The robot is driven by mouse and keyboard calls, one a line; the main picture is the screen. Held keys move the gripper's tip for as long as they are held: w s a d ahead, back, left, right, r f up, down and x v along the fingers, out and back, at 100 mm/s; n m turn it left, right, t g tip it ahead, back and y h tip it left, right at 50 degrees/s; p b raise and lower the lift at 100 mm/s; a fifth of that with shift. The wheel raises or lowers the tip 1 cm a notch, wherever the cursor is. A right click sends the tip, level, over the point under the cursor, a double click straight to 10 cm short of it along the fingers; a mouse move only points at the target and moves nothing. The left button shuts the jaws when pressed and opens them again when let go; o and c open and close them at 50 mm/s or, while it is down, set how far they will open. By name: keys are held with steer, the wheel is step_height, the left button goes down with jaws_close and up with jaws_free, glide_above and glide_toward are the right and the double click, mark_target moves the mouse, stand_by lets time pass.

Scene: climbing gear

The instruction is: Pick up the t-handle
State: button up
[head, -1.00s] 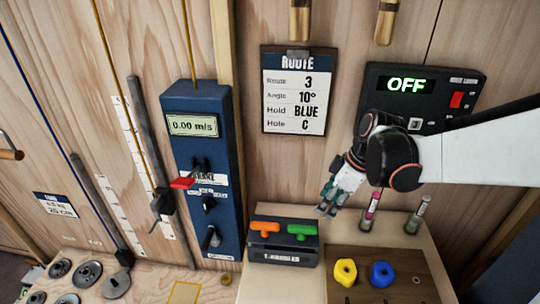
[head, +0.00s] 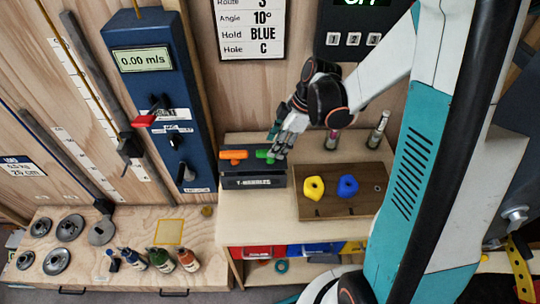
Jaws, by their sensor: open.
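A dark block labelled T-HANDLES (head: 254,182) stands on the wooden shelf top in the head view. An orange t-handle (head: 233,155) sits in its left side and a green t-handle (head: 263,154) in its right side. My gripper (head: 275,150) is open, at the right end of the green t-handle, with its fingers pointing down and to the left. The fingers cover part of the green handle. I cannot tell whether they touch it.
A wooden board with a yellow hold (head: 313,187) and a blue hold (head: 348,186) lies right of the block. Two small tubes (head: 378,130) stand behind it. A blue speed panel (head: 160,95) is at left. Several bottles (head: 162,259) stand on the lower bench.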

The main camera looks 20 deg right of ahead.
mark_target(270, 164)
steer(key=b+x, duration=0.1)
steer(key=x, duration=0.4)
steer(key=shift+a, duration=0.1)
steer(key=shift+c, duration=0.5)
jaws_close()
